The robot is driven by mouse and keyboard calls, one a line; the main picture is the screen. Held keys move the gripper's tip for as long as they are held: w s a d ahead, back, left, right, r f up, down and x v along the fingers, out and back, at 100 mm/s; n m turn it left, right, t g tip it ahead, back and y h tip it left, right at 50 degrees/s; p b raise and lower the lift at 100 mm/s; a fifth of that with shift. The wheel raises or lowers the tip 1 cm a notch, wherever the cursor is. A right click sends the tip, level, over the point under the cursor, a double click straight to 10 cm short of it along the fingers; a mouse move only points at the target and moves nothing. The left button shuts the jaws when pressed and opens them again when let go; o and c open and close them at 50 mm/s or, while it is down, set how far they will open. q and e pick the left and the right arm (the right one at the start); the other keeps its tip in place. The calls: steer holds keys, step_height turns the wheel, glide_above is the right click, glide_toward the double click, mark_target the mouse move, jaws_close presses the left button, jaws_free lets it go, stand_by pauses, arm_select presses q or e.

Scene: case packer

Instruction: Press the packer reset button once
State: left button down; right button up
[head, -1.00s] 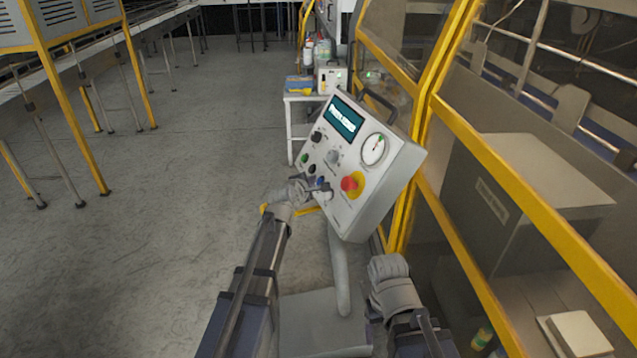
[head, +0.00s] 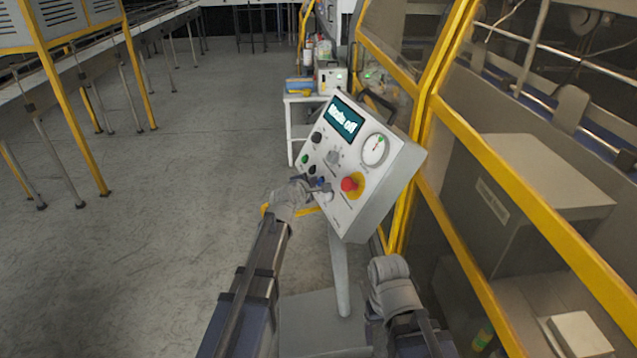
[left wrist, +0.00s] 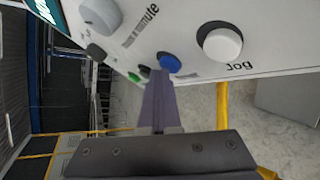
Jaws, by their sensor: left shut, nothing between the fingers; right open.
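The control panel (head: 350,210) is a tilted grey box on a post. The blue button (left wrist: 170,62) on its lower part is the likely reset button; its label is not readable. My left gripper (head: 317,187) is shut and empty, at the panel's lower left. In the left wrist view its fingertips (left wrist: 158,76) are close beside the blue button; whether they touch it I cannot tell. My right gripper (head: 386,268) is open and empty, low to the right of the post.
Near the blue button are a white button (left wrist: 222,42) marked Jog, a green button (left wrist: 134,77) and a dark one. A red emergency stop (head: 350,184), a gauge (head: 375,149) and a screen (head: 344,118) share the panel. A yellow-framed guard (head: 520,185) stands right; floor at left is clear.

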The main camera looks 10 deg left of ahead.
arm_select(q)
steer(key=shift+s+a+r, duration=0.3)
steer(key=shift+a+r, duration=0.05)
steer(key=shift+a, duration=0.05)
steer(key=shift+p, duration=0.3)
steer(key=a, duration=0.1)
steer(key=s+a+r+p, duration=0.2)
steer(key=shift+s+a+r, duration=0.2)
steer(key=shift+a+r, duration=0.05)
steer(key=shift+a, duration=0.1)
stand_by(0.5)
